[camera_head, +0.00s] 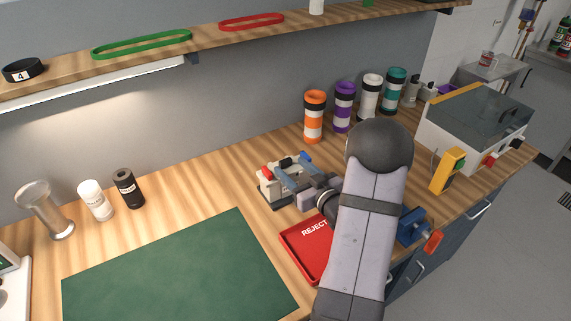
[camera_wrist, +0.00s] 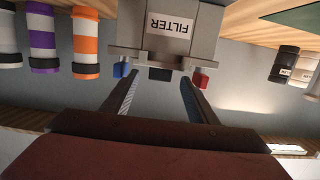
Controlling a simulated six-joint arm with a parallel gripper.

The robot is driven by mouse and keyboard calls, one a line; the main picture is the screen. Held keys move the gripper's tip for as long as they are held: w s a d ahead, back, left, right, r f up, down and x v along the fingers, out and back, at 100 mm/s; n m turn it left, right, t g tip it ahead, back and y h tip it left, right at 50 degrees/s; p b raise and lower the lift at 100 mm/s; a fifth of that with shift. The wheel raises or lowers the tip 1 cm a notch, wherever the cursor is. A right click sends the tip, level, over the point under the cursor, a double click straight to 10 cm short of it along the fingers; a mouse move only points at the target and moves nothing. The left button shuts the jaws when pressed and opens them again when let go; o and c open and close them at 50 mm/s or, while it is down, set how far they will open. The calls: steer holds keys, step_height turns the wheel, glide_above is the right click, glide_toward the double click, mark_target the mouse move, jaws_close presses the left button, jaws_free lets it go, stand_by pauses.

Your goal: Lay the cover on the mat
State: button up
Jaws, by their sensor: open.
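A small pale-grey unit (camera_head: 268,186) stands on the bench behind the red tray, partly hidden by my gripper. In the wrist view a grey block labelled FILTER (camera_wrist: 170,24) fills the top, with a blue tab (camera_wrist: 121,70) at left and a red tab (camera_wrist: 201,78) at right. I cannot tell which part of it is the cover. My gripper (camera_wrist: 158,80) is open, its fingers apart and pointing at this block, with a small dark part between the tips. Nothing is held. The green mat (camera_head: 180,275) lies flat and bare at front left.
The red REJECT tray (camera_head: 303,247) lies between mat and arm. Orange (camera_head: 314,117), purple (camera_head: 344,107), white and teal banded tubes stand along the wall. A white bottle (camera_head: 95,201) and black bottle (camera_head: 128,188) stand behind the mat. A shelf (camera_head: 150,47) runs above.

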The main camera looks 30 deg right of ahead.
mark_target(289, 170)
steer(key=shift+w+f+p, duration=0.2)
steer(key=shift+w+p, duration=0.15)
steer(key=shift+w, duration=0.95)
steer(key=c, duration=1.3)
steer(key=shift+r, duration=0.2)
step_height(289, 170, up, 10)
steer(key=b, duration=0.1)
steer(key=shift+f, duration=0.15)
